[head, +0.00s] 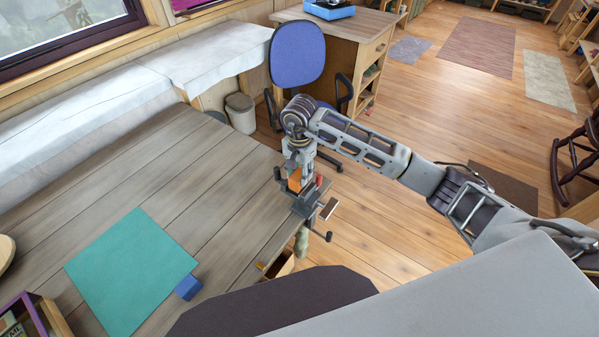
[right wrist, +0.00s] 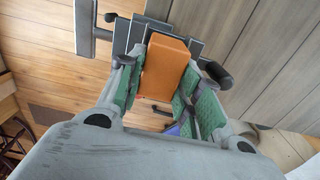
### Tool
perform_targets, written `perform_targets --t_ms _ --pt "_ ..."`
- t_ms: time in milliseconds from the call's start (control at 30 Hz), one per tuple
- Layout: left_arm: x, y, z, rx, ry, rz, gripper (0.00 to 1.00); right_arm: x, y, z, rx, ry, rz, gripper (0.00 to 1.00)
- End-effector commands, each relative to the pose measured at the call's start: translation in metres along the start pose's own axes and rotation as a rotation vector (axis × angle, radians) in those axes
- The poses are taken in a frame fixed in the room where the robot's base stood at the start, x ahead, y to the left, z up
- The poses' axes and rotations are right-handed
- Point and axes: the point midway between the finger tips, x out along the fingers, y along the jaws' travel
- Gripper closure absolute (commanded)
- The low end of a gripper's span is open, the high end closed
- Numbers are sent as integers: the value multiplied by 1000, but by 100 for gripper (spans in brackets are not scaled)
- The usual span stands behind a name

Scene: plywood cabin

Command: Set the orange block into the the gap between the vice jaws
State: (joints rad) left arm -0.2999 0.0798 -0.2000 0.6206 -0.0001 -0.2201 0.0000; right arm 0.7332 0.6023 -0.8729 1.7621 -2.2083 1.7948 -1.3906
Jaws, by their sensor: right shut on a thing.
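The grey vice (head: 310,204) is fixed at the right edge of the plank table. My right gripper (head: 297,170) points down right over it. It is shut on the orange block (head: 294,181), which also shows between the green-padded fingers in the right wrist view (right wrist: 166,68). There the block's far end is close to the dark vice jaws (right wrist: 188,46). The fingers hide part of the block and jaws, so I cannot tell whether it is inside the gap or just above it. My left gripper is not in view.
A teal mat (head: 130,268) lies on the table (head: 190,165), with a blue block (head: 188,288) at its corner. A purple-edged box (head: 38,318) stands at the lower left. A blue chair (head: 297,55) stands past the table's far edge. The table's middle is clear.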

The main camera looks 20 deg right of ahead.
Motion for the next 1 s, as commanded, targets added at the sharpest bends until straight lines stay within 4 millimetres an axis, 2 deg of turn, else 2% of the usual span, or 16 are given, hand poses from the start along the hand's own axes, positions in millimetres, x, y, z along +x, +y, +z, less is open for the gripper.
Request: perform_targets --t_ms 33,200,667,867,1000 --pt "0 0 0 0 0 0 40 0 0 0 0 0 0 61" --pt "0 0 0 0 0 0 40 0 0 0 0 0 0 40" --pt "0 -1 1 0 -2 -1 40 -4 0 0 0 1 0 40" --pt "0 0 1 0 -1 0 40 -19 -1 0 0 1 -3 40" --pt "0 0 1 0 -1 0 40 -36 -1 -1 -1 2 -2 40"
